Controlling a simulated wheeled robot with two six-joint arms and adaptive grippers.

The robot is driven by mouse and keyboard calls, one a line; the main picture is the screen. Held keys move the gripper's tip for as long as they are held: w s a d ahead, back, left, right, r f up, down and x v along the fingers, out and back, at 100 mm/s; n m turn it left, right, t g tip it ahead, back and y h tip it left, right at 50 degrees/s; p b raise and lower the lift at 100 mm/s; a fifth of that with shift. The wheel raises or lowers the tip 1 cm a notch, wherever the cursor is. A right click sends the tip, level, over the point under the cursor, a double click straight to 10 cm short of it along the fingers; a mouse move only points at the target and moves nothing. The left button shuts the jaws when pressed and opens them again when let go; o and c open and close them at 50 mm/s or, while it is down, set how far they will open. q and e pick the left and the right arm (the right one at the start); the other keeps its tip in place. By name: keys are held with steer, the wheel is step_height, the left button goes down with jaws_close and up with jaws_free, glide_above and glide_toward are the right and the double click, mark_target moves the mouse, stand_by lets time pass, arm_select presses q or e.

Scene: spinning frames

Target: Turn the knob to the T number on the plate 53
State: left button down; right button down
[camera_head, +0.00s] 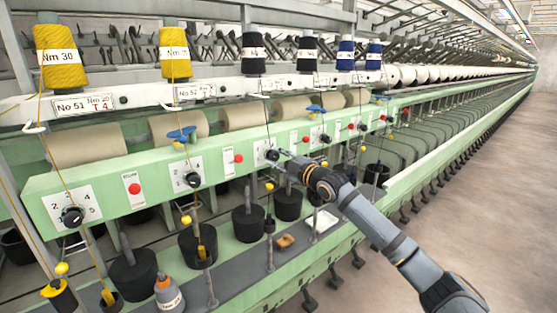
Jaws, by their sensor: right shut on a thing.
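My right gripper (279,156) reaches in from the lower right and is shut on the black knob (271,155) of the third white dial panel (259,151) on the green rail. The gripper covers part of this knob and its dial, so I cannot tell where the knob points. Above it, a small white plate (273,83) hangs on the upper rail; its text is too small to read. The plate at the far left (84,103) reads No 51, Nm 20, T 4. My left gripper is not in view.
Other dial knobs sit at the left (72,215) and left of centre (192,180). Red buttons (238,159) lie between the dials. Yellow bobbins (60,56) and dark ones stand above. Black pots (198,245) stand below. The floor at right (490,220) is clear.

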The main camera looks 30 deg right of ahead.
stand_by(0.5)
steer(key=c, duration=1)
jaws_free()
